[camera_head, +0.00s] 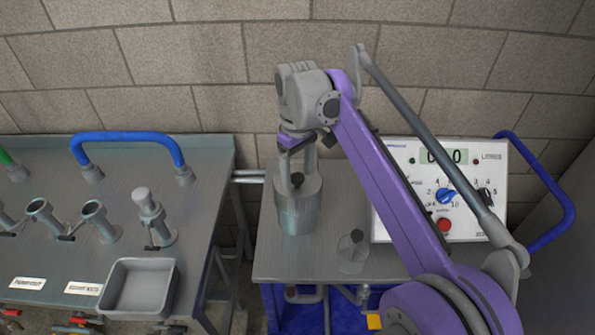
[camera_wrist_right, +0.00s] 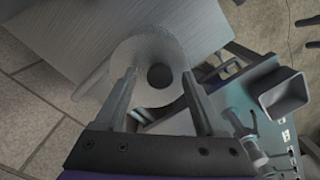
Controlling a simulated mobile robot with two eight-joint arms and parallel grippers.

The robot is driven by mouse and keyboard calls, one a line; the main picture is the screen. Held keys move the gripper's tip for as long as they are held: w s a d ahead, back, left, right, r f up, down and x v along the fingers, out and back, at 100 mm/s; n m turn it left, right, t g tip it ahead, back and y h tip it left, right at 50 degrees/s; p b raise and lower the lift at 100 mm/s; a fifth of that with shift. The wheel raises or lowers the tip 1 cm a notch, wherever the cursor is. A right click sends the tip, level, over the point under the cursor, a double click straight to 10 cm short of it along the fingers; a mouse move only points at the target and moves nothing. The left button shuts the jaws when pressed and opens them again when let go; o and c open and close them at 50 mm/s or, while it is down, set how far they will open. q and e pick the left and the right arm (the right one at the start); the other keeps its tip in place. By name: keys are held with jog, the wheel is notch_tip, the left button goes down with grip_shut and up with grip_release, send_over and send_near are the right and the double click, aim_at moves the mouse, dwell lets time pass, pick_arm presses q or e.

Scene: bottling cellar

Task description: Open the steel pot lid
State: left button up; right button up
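The steel pot (camera_head: 297,215) is a grey cylinder standing upright near the left edge of the right-hand bench. Its lid is on top, with a round dark knob (camera_head: 297,180) in the middle. My right gripper (camera_head: 298,170) points down from above, over the lid. In the right wrist view, the lid (camera_wrist_right: 148,52) shows as a round grey disc, and its dark knob (camera_wrist_right: 160,76) lies between the two separated fingertips (camera_wrist_right: 160,73). The gripper is open, with a gap on both sides of the knob. My left gripper is not in view.
A clear flask (camera_head: 352,252) stands right of the pot. A white control box (camera_head: 405,165) with dials and a red button is behind my right arm. A left-hand bench (camera_head: 55,150) carries valves, a blue pipe and a grey tray (camera_head: 140,262). A gap separates the benches.

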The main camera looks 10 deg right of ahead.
grip_shut()
dwell(1.3)
